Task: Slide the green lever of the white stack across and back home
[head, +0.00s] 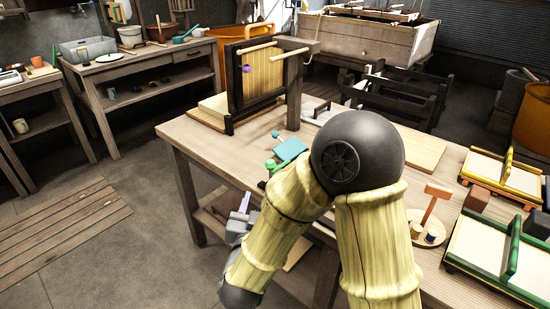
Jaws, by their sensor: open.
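A green-edged tray (480,277) with a white top lies at the right table edge, partly cut off by the frame. A green upright bar (513,250) stands across it and looks like the green lever. The white surface (485,243) shows to the left of the bar. My gripper (245,202) is at the lower left, beyond the near left edge of the table, far from the green bar. Its pale fingers point up and appear apart and empty. My bent arm crosses the middle of the view and hides part of the table.
A similar yellow-edged tray (509,176) lies behind the green one. Reddish blocks (477,197) sit between them. A round wooden dish (427,236) and a small wooden mallet (433,201) are left of the trays. A dark upright frame (262,72) stands at the table's far left.

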